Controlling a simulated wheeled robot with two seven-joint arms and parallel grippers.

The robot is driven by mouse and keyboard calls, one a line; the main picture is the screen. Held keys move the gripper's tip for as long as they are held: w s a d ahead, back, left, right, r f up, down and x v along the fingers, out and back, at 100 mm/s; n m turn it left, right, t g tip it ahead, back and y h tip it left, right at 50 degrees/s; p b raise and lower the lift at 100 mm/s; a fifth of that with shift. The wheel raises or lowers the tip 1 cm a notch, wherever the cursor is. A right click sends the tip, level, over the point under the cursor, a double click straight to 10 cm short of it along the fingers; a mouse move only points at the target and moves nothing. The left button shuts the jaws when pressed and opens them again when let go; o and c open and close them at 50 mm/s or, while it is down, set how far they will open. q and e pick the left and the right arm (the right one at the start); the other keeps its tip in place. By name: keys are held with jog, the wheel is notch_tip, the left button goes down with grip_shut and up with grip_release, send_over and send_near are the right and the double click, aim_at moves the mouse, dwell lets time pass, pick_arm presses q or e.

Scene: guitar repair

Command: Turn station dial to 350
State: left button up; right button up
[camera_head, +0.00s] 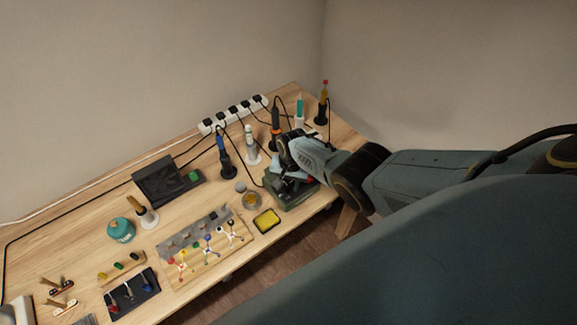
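The soldering station (290,199), a dark green box, stands near the front right edge of the workbench. My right gripper (283,183) reaches in from the right and is down at the station's upper side. Its fingers are small and dark here, so I cannot tell whether they are open or shut, or whether they touch the dial. The dial and its setting cannot be made out; my gripper and wrist cover part of the station. My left gripper is not in view.
Behind the station stand an orange-handled iron (275,118), a blue-handled iron (221,143) and a white-bodied tool (250,138) in holders. A yellow sponge tray (267,220) and a small round tin (252,201) lie left of it. A power strip (234,114) runs along the back.

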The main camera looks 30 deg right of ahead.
aim_at(289, 186)
jog(key=shift+o, duration=0.8)
jog(key=shift+s, duration=0.1)
notch_tip(289, 186, up, 3)
jog(key=shift+r+p, duration=0.1)
jog(key=shift+p, duration=1.15)
jog(key=shift+d+r, duration=0.1)
jog(key=shift+r, duration=0.05)
jog(key=shift+s+r+b, duration=0.1)
jog(key=shift+r+b, duration=0.25)
jog(key=shift+r, duration=0.35)
notch_tip(289, 186, up, 8)
jog(key=shift+s+d+r, duration=0.2)
